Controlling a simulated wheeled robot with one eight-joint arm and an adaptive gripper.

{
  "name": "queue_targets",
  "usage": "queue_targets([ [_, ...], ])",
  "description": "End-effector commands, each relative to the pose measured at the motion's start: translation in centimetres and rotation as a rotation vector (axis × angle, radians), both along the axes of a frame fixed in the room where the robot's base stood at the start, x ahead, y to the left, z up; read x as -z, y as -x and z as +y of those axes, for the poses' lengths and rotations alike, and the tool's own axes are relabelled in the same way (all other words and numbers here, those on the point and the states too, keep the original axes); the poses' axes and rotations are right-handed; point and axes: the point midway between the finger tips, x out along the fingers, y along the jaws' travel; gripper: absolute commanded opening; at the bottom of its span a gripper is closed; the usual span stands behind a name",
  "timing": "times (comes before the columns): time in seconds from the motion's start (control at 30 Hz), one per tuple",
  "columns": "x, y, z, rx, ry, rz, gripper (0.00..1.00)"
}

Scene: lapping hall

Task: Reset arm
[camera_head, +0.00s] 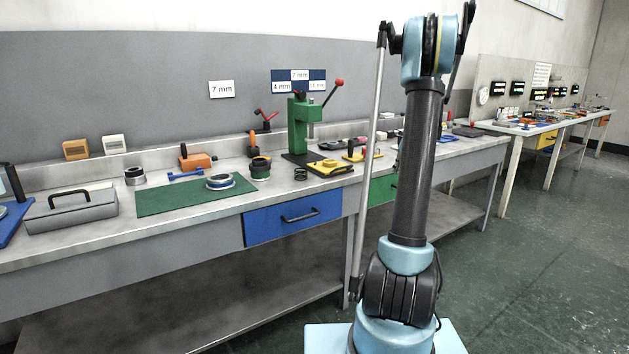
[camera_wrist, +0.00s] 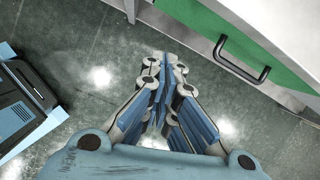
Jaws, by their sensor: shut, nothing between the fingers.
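My gripper (camera_wrist: 171,68) shows in the wrist view, with its blue-and-grey fingers drawn together at the tips and nothing between them. It hangs over the dark green floor, beside a green drawer (camera_wrist: 205,30) with a black handle. In the head view my arm stands upright in front of the workbench (camera_head: 300,192). The gripper itself cannot be made out there.
The bench holds a green mat (camera_head: 160,203) with rings, a green press (camera_head: 299,128), a grey toolbox (camera_head: 75,212) and an orange block (camera_head: 196,161). A blue drawer (camera_head: 290,218) is closed. A second bench (camera_head: 520,128) stands at right. Floor (camera_head: 545,240) there is clear.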

Motion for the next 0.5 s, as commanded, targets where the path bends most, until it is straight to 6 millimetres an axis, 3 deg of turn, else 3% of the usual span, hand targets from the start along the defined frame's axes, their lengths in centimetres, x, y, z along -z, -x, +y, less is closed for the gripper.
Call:
queue_targets([
  [0.2,-2.7,5.6,4.5,-0.251,0.092,-0.025,0.0],
  [0.5,-4.7,13.5,9.5,-0.597,0.211,-0.057,0.0],
])
